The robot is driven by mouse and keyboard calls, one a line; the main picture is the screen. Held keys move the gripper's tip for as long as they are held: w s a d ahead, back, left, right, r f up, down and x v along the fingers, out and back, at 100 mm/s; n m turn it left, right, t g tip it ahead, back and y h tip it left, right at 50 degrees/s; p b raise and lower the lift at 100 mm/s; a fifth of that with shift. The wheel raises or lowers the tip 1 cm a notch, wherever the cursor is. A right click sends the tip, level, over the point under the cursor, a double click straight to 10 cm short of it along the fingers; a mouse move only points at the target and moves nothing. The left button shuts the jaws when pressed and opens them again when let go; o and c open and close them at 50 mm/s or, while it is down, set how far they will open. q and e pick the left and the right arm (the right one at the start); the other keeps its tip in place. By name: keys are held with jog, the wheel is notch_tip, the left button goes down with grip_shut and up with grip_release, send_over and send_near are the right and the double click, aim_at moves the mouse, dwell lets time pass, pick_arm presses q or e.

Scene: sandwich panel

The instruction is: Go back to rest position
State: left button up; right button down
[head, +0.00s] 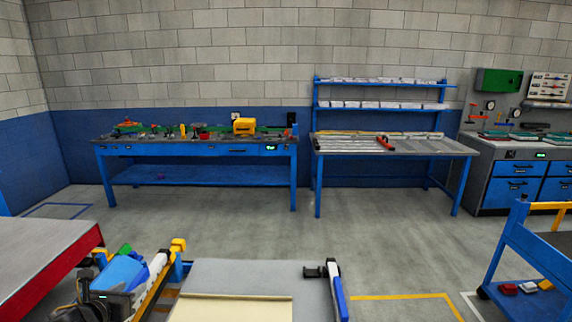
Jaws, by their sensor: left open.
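My left gripper (101,274) is low at the left edge of the head view, dark grey and partly cut off by the bottom of the picture. It is open, and I see nothing held in it. It is beside a blue part (122,271) and a yellow and white bar (152,284); I cannot tell whether it touches them. A cream panel (232,310) lies on a grey work table (250,275) to its right. My right gripper is not in view.
A red-edged table (40,260) is close on the left. A black, white and blue clamp (333,275) stands at the grey table's right. A blue cart (535,255) is at right. Blue workbenches (200,150) line the back wall. The floor (390,240) between is clear.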

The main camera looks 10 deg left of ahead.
pick_arm(q)
notch_tip(320, 180, up, 7)
jog(key=p, duration=0.5)
jog(key=d, duration=0.1)
jog(key=d+f+b, duration=0.1)
jog(key=shift+s+d+m+h, duration=0.1)
jog(key=shift+d+m+h, duration=0.2)
jog(key=shift+d+m, duration=0.1)
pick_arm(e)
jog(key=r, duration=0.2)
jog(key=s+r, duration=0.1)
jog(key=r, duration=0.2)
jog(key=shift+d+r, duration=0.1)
